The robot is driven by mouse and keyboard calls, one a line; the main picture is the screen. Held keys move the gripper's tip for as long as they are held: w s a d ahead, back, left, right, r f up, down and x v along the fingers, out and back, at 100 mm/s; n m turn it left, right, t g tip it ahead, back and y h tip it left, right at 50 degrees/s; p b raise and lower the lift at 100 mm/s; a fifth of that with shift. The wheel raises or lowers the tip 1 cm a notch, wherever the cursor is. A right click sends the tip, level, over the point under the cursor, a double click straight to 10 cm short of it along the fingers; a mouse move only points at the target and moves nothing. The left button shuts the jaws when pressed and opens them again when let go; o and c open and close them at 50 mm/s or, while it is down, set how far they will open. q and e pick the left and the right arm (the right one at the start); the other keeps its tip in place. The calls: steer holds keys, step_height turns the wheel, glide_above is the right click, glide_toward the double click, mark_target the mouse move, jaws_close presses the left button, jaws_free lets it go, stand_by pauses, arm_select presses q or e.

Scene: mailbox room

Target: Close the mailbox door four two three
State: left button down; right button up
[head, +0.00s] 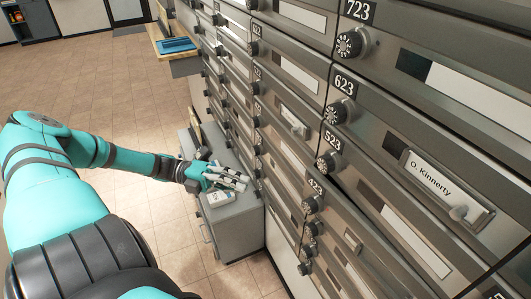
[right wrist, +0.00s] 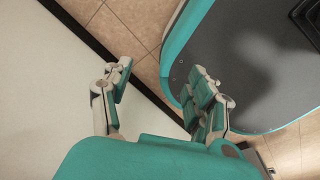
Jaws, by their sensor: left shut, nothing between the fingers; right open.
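The mailbox door labelled 423 (head: 350,242) is in the lower right of the head view, in the wall of grey metal doors. Its number plate and round dial show at its upper left corner. It looks about flush with its neighbours, but its lower part is cut off and I cannot tell whether a small gap is left. My left gripper (head: 232,180) is shut and empty, to the left of door 423 and apart from it, over a grey cabinet. My right gripper (right wrist: 160,78) is open and empty in the right wrist view.
The low grey cabinet (head: 240,222) stands against the mailbox wall, with a small white item (head: 219,199) on top. Doors 523 and 623 (head: 430,110) are above 423. Tiled floor (head: 90,90) is clear on the left. A wooden-topped counter (head: 172,42) stands farther back.

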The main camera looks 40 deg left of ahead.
arm_select(q)
steer(key=s, duration=0.1)
glide_toward(308, 196)
steer(key=d, duration=0.5)
steer(key=shift+w+d+r+n+y, duration=0.1)
steer(key=shift+w+d+n+y, duration=0.05)
steer(key=shift+w, duration=0.5)
steer(key=shift+w+d+r+n+y, duration=0.1)
steer(key=shift+w+d+n+y, duration=0.05)
steer(key=shift+w, duration=0.55)
steer(key=shift+f, duration=0.1)
